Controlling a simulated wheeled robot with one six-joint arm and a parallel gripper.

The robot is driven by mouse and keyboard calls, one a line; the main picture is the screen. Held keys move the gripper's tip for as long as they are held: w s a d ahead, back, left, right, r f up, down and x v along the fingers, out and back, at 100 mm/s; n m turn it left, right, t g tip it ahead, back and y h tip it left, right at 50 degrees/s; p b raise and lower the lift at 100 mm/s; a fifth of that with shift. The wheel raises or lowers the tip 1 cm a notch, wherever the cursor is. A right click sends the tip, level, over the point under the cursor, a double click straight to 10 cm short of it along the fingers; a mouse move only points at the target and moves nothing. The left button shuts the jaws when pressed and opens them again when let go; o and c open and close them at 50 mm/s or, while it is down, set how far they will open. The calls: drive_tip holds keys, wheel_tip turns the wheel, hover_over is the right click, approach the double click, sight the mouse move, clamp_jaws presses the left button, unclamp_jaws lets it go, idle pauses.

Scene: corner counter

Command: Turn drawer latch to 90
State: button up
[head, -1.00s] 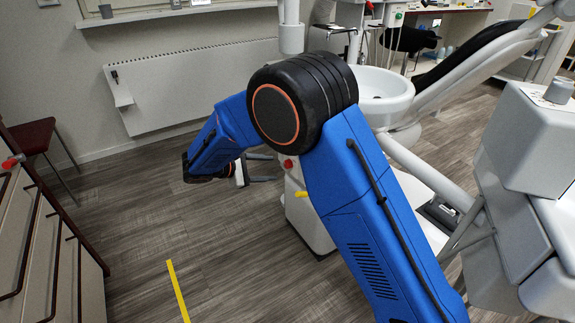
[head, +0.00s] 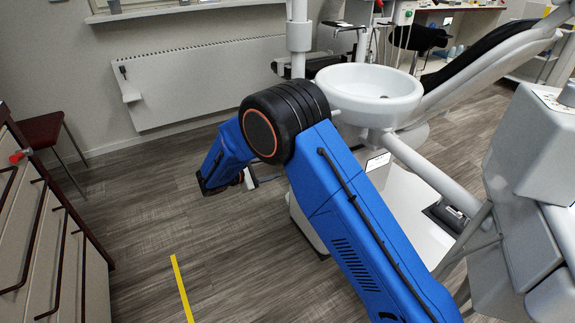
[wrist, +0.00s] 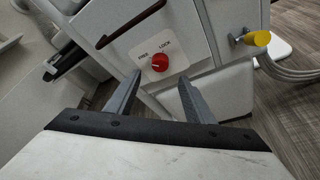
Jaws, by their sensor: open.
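The drawer latch is a red round knob (wrist: 160,62) on a white plate marked FREE and LOCK. It sits on a pale drawer front (wrist: 185,25) in the upper middle of the wrist view. A light pointer mark shows on the knob, but its exact angle is too small to read. My gripper (wrist: 158,77) is open and empty, its two grey fingers pointing toward the knob, one to each side in the picture. They appear short of the knob, not touching it. In the head view my blue arm hides the latch, and my gripper (head: 249,178) shows only partly.
A yellow-capped lever (wrist: 259,38) sticks out right of the latch. A dark drawer handle (wrist: 130,24) lies above left. In the head view, a drawer cabinet (head: 50,240) stands left and a white basin (head: 370,88) right. Floor between is open, with a yellow stripe (head: 181,288).

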drive_tip(key=x, duration=0.9)
drive_tip(key=shift+d+f, duration=0.1)
drive_tip(key=c, duration=1)
